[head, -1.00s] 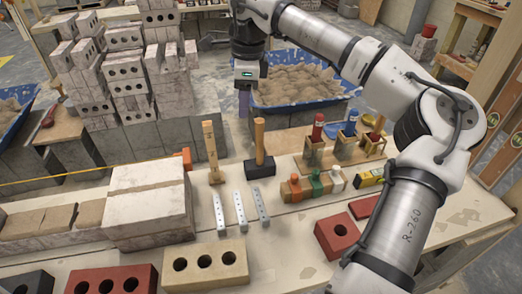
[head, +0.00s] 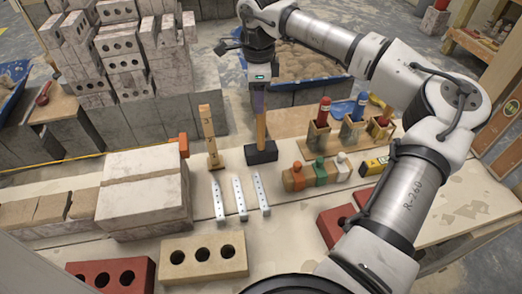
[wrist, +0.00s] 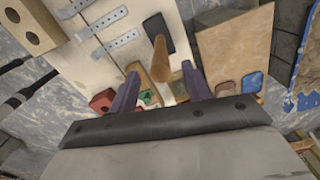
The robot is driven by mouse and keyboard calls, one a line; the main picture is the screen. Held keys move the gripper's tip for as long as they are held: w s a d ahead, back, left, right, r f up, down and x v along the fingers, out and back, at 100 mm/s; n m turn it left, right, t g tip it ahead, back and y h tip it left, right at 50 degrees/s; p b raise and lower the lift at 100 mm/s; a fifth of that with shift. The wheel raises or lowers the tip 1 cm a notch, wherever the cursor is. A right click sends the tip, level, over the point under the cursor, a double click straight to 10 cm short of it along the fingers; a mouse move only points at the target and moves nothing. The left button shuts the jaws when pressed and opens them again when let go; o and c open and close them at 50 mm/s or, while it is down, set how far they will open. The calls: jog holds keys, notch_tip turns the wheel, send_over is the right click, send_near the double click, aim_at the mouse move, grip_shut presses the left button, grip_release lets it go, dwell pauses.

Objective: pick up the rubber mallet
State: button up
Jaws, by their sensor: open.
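The rubber mallet (head: 261,152) stands on its black head on the bench, with its wooden handle pointing up. In the wrist view the black head (wrist: 157,30) is beyond the handle, whose rounded end faces the camera. My gripper (head: 259,106) points down from above, at the upper part of the handle. In the wrist view my gripper (wrist: 160,68) has its two purple fingers spread, one on each side of the handle end. I see no contact between the fingers and the handle.
A wooden tool (head: 211,140) stands upright just left of the mallet. Several perforated metal strips (head: 239,198) lie in front. A large pale block (head: 145,190) is at left.

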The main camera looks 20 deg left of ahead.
jog(key=f, duration=0.3)
jog(key=f+p, duration=0.1)
jog(key=f, duration=0.1)
jog(key=shift+d+f, duration=0.1)
jog(key=shift+d, duration=0.15)
jog(key=c, duration=1)
grip_shut()
notch_tip(320, 180, up, 20)
jog(key=shift+b, duration=0.35)
